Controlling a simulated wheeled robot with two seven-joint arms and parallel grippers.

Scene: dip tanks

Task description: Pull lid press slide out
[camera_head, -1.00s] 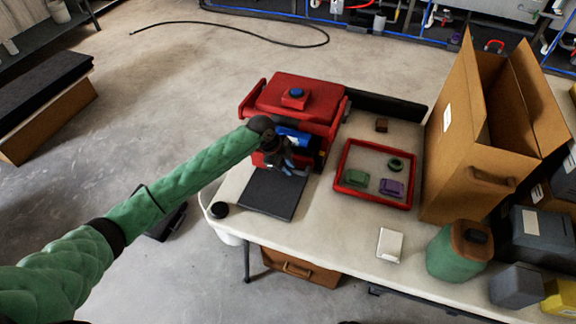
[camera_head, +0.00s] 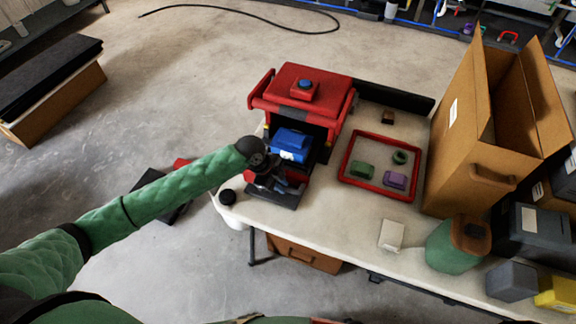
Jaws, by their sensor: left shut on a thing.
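The red lid press (camera_head: 305,90) stands at the back left of the table, with a blue button on top. Its dark slide (camera_head: 290,195) sticks out of the front opening toward me. A blue box (camera_head: 291,143) with a pale label sits at the opening, partly under the press hood. My left gripper (camera_head: 272,178) is at the front of the slide and shut on it; the wrist hides the exact grip. My right gripper is not in view.
A red-rimmed tray (camera_head: 345,168) with green and purple pieces lies right of the press. A tall open cardboard box (camera_head: 465,130) and a green canister (camera_head: 450,247) stand further right. A white block (camera_head: 391,235) and a black round thing (camera_head: 227,197) lie near the front edge.

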